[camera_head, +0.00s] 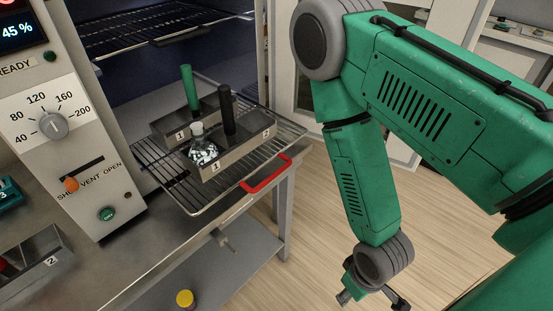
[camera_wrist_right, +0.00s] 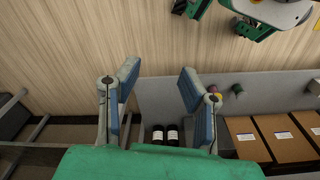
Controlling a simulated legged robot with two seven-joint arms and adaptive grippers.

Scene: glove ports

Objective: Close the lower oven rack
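The lower oven rack (camera_head: 178,183) is a wire shelf pulled out of the oven over the steel bench, with a red handle (camera_head: 266,174) on its front edge. My right gripper (camera_head: 372,297) hangs low to the right of the rack, apart from the handle. In the right wrist view its two blue-grey fingers (camera_wrist_right: 160,78) are spread with nothing between them. My left gripper is not seen.
The upper rack (camera_head: 140,28) sits inside the oven. The control panel (camera_head: 60,110) with dial and vent slider stands left of the opening. Another tray (camera_head: 38,262) lies on the bench at lower left. Wooden floor is open right of the bench; brown boxes (camera_wrist_right: 245,138) show in the wrist view.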

